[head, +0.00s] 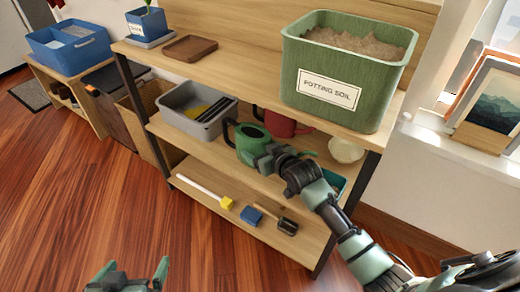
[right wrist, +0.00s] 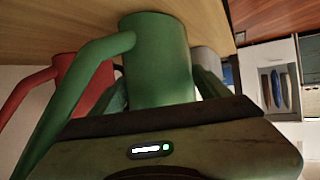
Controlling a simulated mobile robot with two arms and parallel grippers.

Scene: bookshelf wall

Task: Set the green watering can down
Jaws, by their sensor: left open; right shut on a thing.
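The green watering can (head: 253,140) is at the middle shelf (head: 215,142) of the wooden rack. My right gripper (head: 268,158) is shut on it from the front. In the right wrist view the can's body (right wrist: 158,60) fills the middle, with its end close to the wooden board (right wrist: 60,25). I cannot tell whether it touches the board. A red watering can (head: 282,124) stands behind it and also shows in the right wrist view (right wrist: 85,75). My left gripper (head: 130,275) is open and empty, low over the floor.
A grey bin (head: 180,119) with dark items stands left of the can, and a white bowl (head: 346,150) to the right. A green potting soil tub (head: 340,98) stands on the shelf above. Small tools, including a blue block (head: 251,215), lie on the bottom shelf.

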